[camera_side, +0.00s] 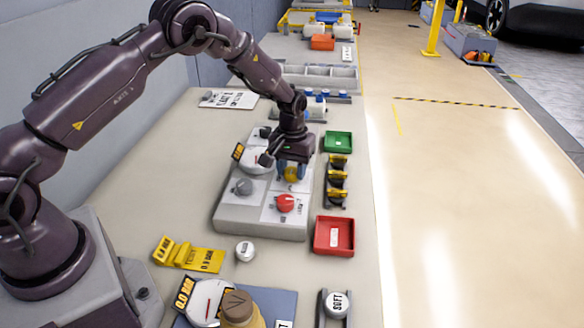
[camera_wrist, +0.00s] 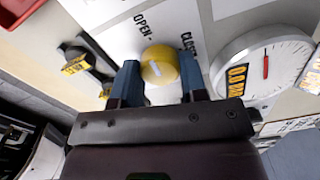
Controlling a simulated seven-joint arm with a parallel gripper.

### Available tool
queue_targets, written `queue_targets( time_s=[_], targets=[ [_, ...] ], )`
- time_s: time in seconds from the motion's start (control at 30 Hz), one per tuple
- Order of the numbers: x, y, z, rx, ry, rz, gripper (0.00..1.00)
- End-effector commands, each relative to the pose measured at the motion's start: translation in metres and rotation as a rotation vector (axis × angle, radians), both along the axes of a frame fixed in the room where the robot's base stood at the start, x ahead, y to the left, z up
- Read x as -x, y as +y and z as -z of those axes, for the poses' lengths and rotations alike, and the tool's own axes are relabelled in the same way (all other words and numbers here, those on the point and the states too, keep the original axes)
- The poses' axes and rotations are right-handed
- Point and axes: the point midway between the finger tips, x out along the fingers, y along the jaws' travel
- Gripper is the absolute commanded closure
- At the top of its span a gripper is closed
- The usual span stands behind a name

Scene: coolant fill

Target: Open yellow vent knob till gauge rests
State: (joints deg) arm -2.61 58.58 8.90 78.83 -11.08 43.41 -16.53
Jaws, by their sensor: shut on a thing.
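The yellow vent knob (camera_side: 291,174) sits on the grey panel (camera_side: 262,233) in the side view, below my gripper (camera_side: 292,172). In the wrist view the yellow knob (camera_wrist: 159,65) with a pale pointer mark lies between the two blue fingers of my gripper (camera_wrist: 159,80), which are shut on it. Labels reading OPEN and CLOSE flank the knob. A white round gauge (camera_wrist: 265,62) with a red needle and a black-and-yellow display is to the right in the wrist view.
On the panel are a red knob (camera_side: 285,203) and a grey knob (camera_side: 242,187). A green tray (camera_side: 338,142), black-and-yellow clips (camera_side: 337,180) and a red tray (camera_side: 334,236) stand to the right.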

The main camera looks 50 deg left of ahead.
Motion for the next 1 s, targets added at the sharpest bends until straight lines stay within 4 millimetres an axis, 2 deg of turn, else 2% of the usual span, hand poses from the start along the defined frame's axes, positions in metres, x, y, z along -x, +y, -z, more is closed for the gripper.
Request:
queue_targets(
  time_s=[0.33, 0.37, 0.43, 0.47, 0.77, 0.87, 1.0],
  targets=[
    [0.0, 0.0, -0.001, 0.001, 0.003, -0.001, 0.84],
    [0.001, 0.0, -0.001, 0.001, 0.003, -0.001, 0.54],
    [0.0, 0.0, -0.001, 0.0, 0.002, -0.001, 0.37],
    [0.0, 0.0, -0.001, 0.0, 0.002, -0.001, 0.35],
    [0.0, 0.0, -0.003, 0.0, 0.0, 0.0, 0.35],
    [-0.001, 0.0, -0.012, 0.0, -0.002, 0.0, 0.35],
    [-0.001, 0.0, -0.039, 0.0, -0.004, 0.0, 0.35]
  ],
)
